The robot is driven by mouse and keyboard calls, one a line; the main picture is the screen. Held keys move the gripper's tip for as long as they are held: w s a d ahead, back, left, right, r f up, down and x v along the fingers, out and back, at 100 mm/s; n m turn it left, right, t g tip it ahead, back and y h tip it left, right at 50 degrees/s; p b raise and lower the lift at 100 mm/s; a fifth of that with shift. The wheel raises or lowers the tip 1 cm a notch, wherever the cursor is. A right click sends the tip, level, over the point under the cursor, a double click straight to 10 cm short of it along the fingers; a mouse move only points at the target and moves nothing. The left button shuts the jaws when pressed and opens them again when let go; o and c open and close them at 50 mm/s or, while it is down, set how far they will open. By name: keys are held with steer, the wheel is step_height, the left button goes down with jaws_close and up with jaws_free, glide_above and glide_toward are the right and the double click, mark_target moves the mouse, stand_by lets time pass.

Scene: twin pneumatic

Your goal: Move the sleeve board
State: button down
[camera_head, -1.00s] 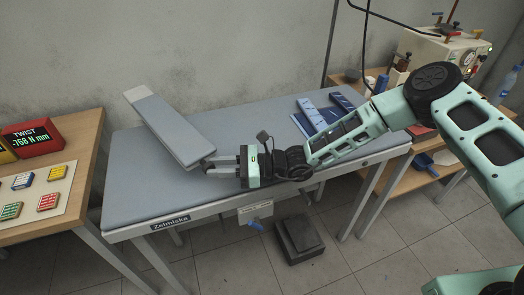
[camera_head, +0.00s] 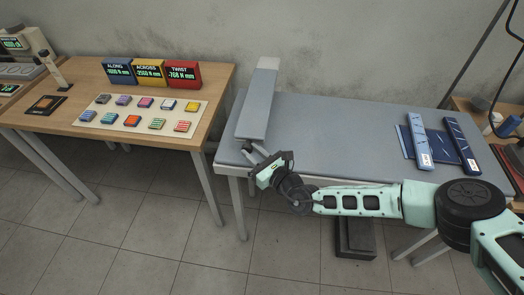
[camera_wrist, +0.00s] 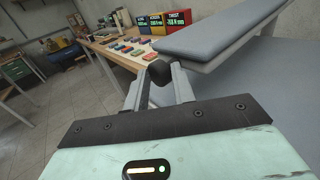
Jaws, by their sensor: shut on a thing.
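The sleeve board (camera_head: 258,105) is a long grey padded board at the left end of the grey-topped ironing table (camera_head: 340,125). In the head view it points away toward the wall. In the wrist view the sleeve board (camera_wrist: 225,37) reaches up and to the right. My gripper (camera_head: 256,154) is at its near end, at the table's front left. In the wrist view my gripper (camera_wrist: 159,80) is shut on a dark rounded knob (camera_wrist: 160,72) at that end. Whether the board touches the table top cannot be told.
A wooden table (camera_head: 215,85) at left carries a mat of coloured blocks (camera_head: 143,113) and three display boxes (camera_head: 149,72). A floor gap separates the tables. Blue striped pieces (camera_head: 420,142) lie on the grey table's right; its middle is clear.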

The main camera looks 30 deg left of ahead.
steer(key=shift+s+a+r, duration=0.1)
steer(key=shift+s+a, duration=0.1)
steer(key=shift+s, duration=0.05)
steer(key=c, duration=1.1)
jaws_free()
steer(key=shift+w, duration=0.3)
steer(key=b+v, duration=0.1)
steer(key=v, duration=0.4)
steer(key=b+v, duration=0.1)
steer(key=v, duration=1.1)
steer(key=shift+s+d+b, duration=0.2)
steer(key=shift+s+b, duration=0.15)
steer(key=shift+b, duration=0.05)
